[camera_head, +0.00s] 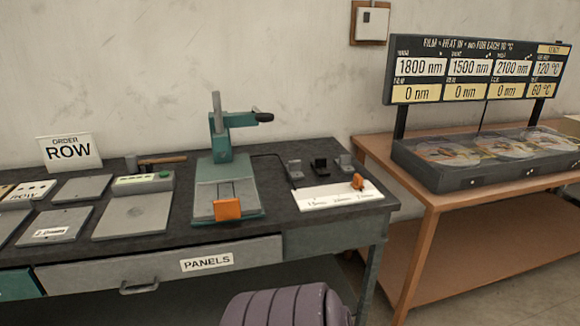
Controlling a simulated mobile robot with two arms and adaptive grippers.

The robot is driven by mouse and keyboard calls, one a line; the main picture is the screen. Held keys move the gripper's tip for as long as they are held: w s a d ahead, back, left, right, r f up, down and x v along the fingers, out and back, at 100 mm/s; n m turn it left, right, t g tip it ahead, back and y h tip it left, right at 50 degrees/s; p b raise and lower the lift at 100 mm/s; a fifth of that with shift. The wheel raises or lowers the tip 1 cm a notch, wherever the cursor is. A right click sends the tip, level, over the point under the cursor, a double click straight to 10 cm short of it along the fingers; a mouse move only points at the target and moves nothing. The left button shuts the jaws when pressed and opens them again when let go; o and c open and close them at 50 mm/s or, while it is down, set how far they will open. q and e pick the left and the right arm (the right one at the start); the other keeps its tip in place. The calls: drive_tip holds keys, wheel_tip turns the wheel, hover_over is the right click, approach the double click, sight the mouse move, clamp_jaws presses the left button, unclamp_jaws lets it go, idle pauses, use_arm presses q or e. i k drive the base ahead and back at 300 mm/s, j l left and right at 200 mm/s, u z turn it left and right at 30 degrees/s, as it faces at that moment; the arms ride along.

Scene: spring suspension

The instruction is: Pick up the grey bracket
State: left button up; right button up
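Two small grey bracket-like pieces stand at the right end of the dark workbench. One grey bracket (294,169) is on the left and another grey piece (344,163) is on the right. A black piece (319,166) of similar shape stands between them. I cannot tell which of the two grey pieces is the bracket meant. Neither of my grippers is in view.
A white labelled strip (325,196) with an orange piece (357,181) lies in front of them. A green press (222,165) stands to their left. A ribbed purple-grey object (285,307) is below the bench front. A brown table (432,198) stands right.

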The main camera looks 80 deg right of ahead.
sight(343, 163)
drive_tip(key=z, duration=2.95)
